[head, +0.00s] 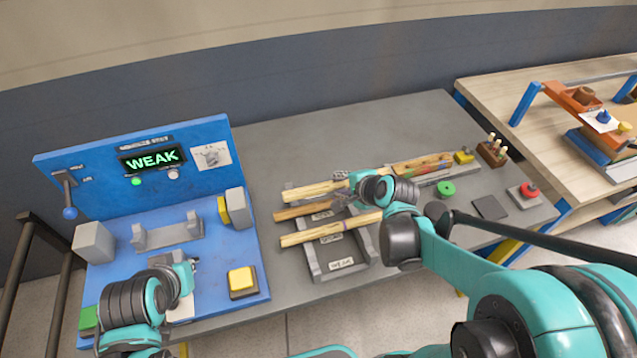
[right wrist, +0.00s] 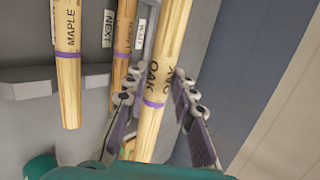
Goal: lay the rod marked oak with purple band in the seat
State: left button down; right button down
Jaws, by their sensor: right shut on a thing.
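The oak rod with a purple band (right wrist: 154,97) shows its OAK mark in the right wrist view, between the fingers of my right gripper (right wrist: 155,90). My right gripper (head: 358,180) is shut on this rod, the farthest of three at the rack in the head view (head: 312,191). The grey seat (head: 168,234), a cradle with two upright ends, stands empty on the blue test machine (head: 215,262). My left gripper (head: 186,270) is over the front of the machine; its jaw opening is unclear.
A maple rod with a purple band (right wrist: 67,70) and a darker rod (right wrist: 122,45) lie beside the held rod. The labelled grey rack (head: 345,266) is beneath. The machine's display (head: 152,158) reads WEAK. A yellow button (head: 242,280) and grey blocks (head: 94,242) flank the seat.

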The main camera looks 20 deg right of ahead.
jog(key=shift+s+a+b+x, duration=0.15)
jog(key=shift+b+x, duration=0.85)
jog(key=shift+x, duration=1.5)
jog(key=shift+a+b+x, duration=0.2)
jog(key=shift+b+x, duration=0.85)
jog(key=shift+x, duration=1.5)
jog(key=shift+s+a+b+x, duration=0.15)
jog(key=shift+b+x, duration=0.85)
jog(key=shift+x, duration=1.5)
jog(key=shift+f, duration=0.25)
jog(key=c, duration=1.6)
grip_release()
jog(key=shift+f, duration=0.1)
jog(key=shift+o, duration=0.3)
